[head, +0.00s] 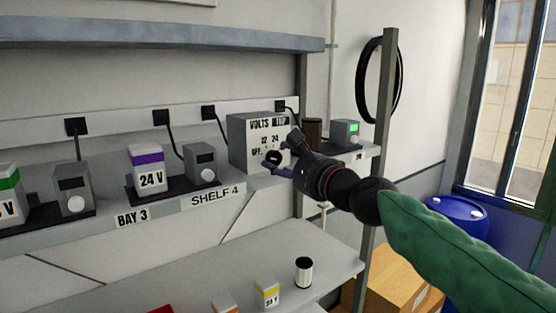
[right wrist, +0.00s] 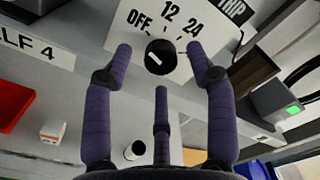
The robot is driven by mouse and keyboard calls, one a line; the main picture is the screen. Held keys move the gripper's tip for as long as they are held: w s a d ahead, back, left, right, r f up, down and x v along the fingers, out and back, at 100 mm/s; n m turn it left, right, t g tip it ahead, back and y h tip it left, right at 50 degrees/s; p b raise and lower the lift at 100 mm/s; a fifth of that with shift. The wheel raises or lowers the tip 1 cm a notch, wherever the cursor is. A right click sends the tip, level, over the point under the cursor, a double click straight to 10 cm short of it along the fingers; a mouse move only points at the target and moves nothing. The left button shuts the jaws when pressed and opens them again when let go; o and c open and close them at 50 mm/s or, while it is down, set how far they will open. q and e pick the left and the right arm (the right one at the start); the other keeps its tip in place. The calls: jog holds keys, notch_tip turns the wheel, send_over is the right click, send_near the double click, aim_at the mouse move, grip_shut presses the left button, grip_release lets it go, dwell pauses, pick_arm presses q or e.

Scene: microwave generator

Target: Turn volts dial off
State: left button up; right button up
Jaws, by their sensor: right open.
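The grey volts box (head: 246,143) stands on the shelf in the head view, marked VOLTS, OFF, 12 and 24. Its round black volts dial (right wrist: 160,57) has a short slanted white mark; I cannot tell surely which label it points to. My right gripper (head: 281,152) is open in front of the box face. In the right wrist view the gripper (right wrist: 160,52) has one purple fingertip on each side of the dial, with gaps, and a third finger below it. Whether any finger touches the dial is unclear. My left gripper is not in view.
Grey meter units (head: 201,163) and a purple-topped 24 V battery (head: 150,172) stand left on the shelf (head: 95,226). A unit with a green screen (head: 344,132) and a dark brown cup (head: 312,133) are to the right. A metal post (head: 386,90) rises beyond.

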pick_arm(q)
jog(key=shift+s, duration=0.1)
pick_arm(e)
jog(key=shift+v, duration=2.85)
